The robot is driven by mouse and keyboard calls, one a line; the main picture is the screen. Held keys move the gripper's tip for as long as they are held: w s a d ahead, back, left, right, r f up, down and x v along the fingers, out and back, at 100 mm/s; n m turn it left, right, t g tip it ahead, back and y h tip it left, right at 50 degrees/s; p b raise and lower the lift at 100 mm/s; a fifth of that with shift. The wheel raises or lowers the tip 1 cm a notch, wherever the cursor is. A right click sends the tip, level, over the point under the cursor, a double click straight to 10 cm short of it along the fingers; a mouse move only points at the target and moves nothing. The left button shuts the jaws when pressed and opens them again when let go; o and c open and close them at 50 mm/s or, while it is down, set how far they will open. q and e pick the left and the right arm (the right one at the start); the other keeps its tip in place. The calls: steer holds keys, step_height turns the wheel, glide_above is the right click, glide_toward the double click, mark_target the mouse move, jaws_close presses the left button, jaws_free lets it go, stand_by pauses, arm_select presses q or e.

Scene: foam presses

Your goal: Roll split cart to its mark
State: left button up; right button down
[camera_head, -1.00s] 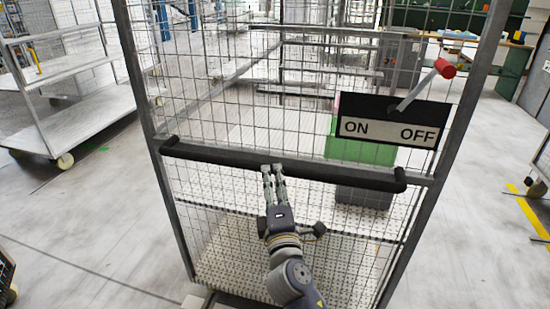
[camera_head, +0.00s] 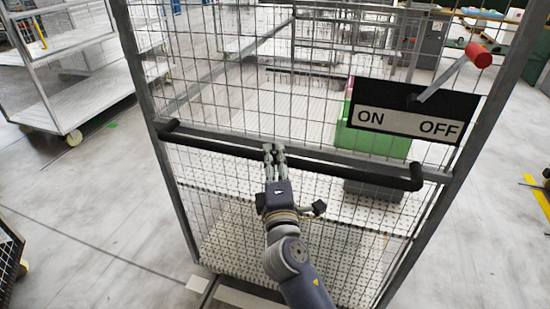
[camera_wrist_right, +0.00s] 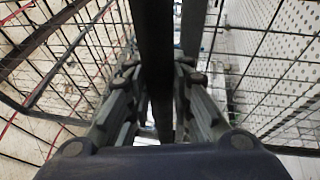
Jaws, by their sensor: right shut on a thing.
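The split cart is a tall grey-framed wire-mesh cage (camera_head: 150,95) filling the middle of the head view. A black horizontal handle bar (camera_head: 200,143) crosses its near side. An ON/OFF plate (camera_head: 412,123) with a red-tipped lever (camera_head: 478,55) is on its upper right. My right gripper (camera_head: 274,150) is shut on the handle bar near its middle. In the right wrist view the dark bar (camera_wrist_right: 155,60) runs between the fingers. Inside or behind the mesh shows a green box (camera_head: 385,142) over a dark one. My left gripper is not in view. I cannot tell which floor marking is the cart's mark.
A white shelf cart (camera_head: 85,105) on casters stands at the left. A dark mesh edge (camera_head: 8,255) is at the lower left. A yellow floor line (camera_head: 538,195) and a small green floor patch (camera_head: 110,125) show. The pale floor left of the cage is mostly clear.

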steer(key=shift+s+a+f, duration=0.15)
steer(key=shift+s+f, duration=0.1)
steer(key=shift+s+a, duration=0.1)
steer(key=shift+s, duration=0.1)
steer(key=shift+s+r, duration=0.25)
steer(key=shift+s, duration=0.25)
steer(key=c, duration=1.5)
jaws_free()
steer(key=shift+c, duration=0.2)
steer(key=shift+o, duration=0.6)
steer(key=shift+w+f, duration=0.1)
steer(key=shift+w, duration=0.1)
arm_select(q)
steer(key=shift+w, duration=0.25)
arm_select(e)
steer(key=v, duration=1.2)
